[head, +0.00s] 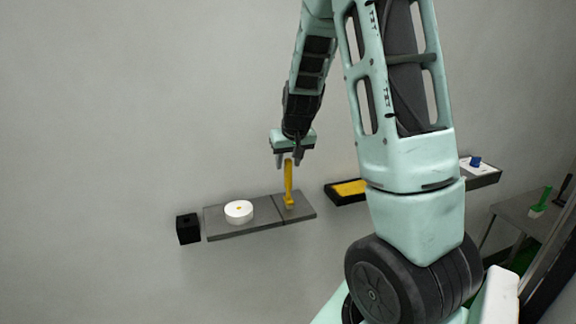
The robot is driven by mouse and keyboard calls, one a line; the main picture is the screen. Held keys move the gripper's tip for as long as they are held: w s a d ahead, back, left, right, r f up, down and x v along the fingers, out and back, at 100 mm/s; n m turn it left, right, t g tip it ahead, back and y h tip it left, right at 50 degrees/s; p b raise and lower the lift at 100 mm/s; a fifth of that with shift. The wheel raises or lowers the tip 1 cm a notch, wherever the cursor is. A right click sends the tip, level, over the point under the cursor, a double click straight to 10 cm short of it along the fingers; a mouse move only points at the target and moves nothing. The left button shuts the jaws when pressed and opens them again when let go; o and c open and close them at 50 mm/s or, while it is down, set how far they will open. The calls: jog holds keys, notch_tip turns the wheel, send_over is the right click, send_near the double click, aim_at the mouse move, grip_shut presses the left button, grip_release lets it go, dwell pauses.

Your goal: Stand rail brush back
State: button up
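A yellow upright tool (289,185), which looks like a brush with a long handle and a small block at its foot, stands on the right part of a grey wall shelf (237,230). I cannot tell for sure that it is the rail brush. My gripper (288,163) points down right above it. The fingers are apart, with the top of the yellow handle showing between or just behind them. I cannot tell whether they touch it. A green-handled brush-like tool (541,200) with a pale foot stands on a side table at the far right.
A black box (188,228) is left of the shelf. A black tray with a yellow pad (350,188) is to the right, partly behind my arm. A blue knob (475,161) is on a farther shelf.

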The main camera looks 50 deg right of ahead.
jog(key=v, duration=1)
jog(key=s+a+f+n+g+y, duration=0.15)
jog(key=a+n, duration=0.25)
jog(key=a, duration=1)
jog(key=s+a+f+n+y, duration=0.1)
jog(key=a+f+n+y, duration=0.15)
jog(key=a, duration=1.15)
jog(key=s+a+f+n+g+b, duration=0.1)
jog(key=s+a+f+n+b, duration=0.1)
jog(key=s+a, duration=0.5)
jog(key=s+a+f+n+g+h+b, duration=0.1)
jog(key=s+a+f+n, duration=0.4)
jog(key=s+a, duration=0.2)
jog(key=shift+s+f+n+b, duration=0.35)
jog(key=shift+s, duration=0.9)
jog(key=shift+g, duration=0.25)
